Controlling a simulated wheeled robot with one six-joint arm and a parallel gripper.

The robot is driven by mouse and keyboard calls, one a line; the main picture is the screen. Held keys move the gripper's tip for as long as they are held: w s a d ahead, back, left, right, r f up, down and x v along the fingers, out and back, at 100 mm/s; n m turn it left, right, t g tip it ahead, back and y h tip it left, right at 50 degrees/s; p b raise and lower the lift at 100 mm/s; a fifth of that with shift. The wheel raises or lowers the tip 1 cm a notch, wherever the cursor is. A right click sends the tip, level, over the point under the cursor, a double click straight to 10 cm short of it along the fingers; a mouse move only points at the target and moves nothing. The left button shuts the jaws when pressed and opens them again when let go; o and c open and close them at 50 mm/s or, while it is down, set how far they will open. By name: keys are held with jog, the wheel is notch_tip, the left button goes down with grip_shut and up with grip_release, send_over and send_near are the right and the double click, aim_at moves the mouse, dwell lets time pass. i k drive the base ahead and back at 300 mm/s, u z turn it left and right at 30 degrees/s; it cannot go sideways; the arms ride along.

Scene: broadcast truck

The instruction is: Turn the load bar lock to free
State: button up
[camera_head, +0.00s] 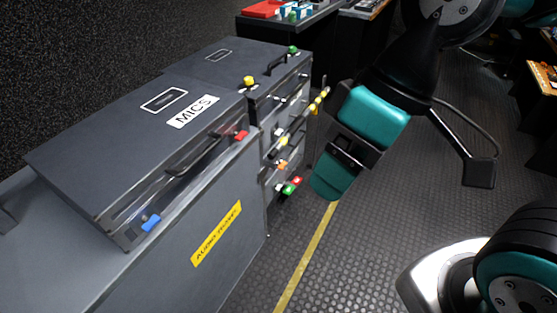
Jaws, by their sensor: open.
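A bar with yellow and dark bands (318,101) runs along the front of the far case stack; it looks like the load bar. I cannot tell which part is its lock or how it is set. Small coloured pieces sit on the stack front: yellow (282,141), orange (281,166), green (288,188) and red (297,180). My teal and black gripper (335,172) hangs to the right of the stack, over the floor in the picture. It is open, with nothing visible in it. It appears apart from the bar, and its far finger is partly hidden.
A grey case labelled MICS (100,150) stands at the left, with a blue latch (150,222) and a red latch (242,135). Clear floor (360,235) with a yellow line lies right.

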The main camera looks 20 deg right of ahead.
aim_at(281, 165)
jog(key=z, duration=0.35)
jog(key=k, duration=0.5)
jog(key=z, duration=1.15)
jog(key=i, duration=0.6)
jog(key=u, duration=0.7)
jog(key=i, duration=0.45)
jog(key=u, duration=0.55)
